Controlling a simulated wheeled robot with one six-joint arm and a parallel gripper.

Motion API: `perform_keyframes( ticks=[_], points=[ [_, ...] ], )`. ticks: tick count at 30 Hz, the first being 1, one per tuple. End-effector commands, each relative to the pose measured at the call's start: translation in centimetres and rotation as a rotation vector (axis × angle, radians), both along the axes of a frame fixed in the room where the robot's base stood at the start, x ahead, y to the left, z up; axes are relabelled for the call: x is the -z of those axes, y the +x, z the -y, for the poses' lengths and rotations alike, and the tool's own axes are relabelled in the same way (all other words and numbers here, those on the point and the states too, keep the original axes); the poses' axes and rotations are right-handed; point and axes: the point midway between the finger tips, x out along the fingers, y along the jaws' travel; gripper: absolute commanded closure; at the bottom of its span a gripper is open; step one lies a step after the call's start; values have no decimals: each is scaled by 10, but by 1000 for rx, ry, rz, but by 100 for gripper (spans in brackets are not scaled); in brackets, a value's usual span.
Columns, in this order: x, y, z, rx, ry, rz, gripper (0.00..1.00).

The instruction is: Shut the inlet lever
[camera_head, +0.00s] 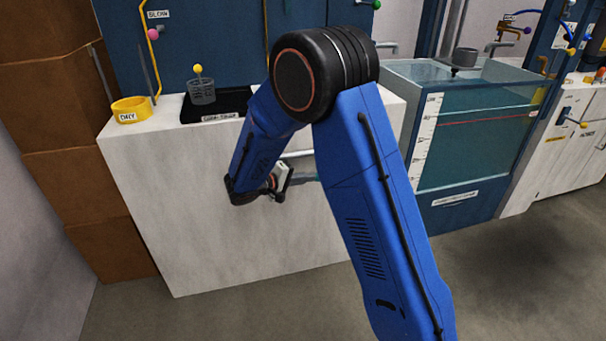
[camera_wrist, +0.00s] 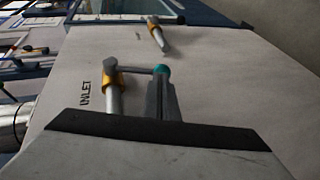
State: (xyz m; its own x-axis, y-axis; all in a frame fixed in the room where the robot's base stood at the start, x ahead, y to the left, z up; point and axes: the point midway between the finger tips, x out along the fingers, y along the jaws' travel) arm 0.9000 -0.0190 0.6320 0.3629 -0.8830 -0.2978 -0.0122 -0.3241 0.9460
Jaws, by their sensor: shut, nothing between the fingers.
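The inlet lever (camera_wrist: 135,70) shows in the wrist view as a short grey arm with a teal tip (camera_wrist: 160,70). It runs to the right from a pale pipe with a yellow-orange collar (camera_wrist: 113,80). A dark INLET label (camera_wrist: 85,96) is on the white panel to its left. My gripper (camera_wrist: 161,84) is shut and empty, with its grey fingers right at the teal tip; I cannot tell whether they touch. In the head view my gripper (camera_head: 284,181) is in front of the white cabinet, and my arm hides most of the lever area.
A second pipe with a yellow collar (camera_wrist: 154,24) stands farther along the panel. In the head view, the white cabinet (camera_head: 160,200) carries a yellow DRY ring (camera_head: 130,110) and a grey basket (camera_head: 202,92). A water tank (camera_head: 475,140) stands right of my arm. The floor in front is clear.

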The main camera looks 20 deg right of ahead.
Motion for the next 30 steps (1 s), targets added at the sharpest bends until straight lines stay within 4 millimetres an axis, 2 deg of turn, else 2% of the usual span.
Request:
perform_keyframes(
  ticks=[8,17,30],
  points=[
    [13,0,15,1,-187,-3,100],
    [18,0,23,1,-177,-1,100],
    [19,0,25,2,-176,-2,100]
  ],
)
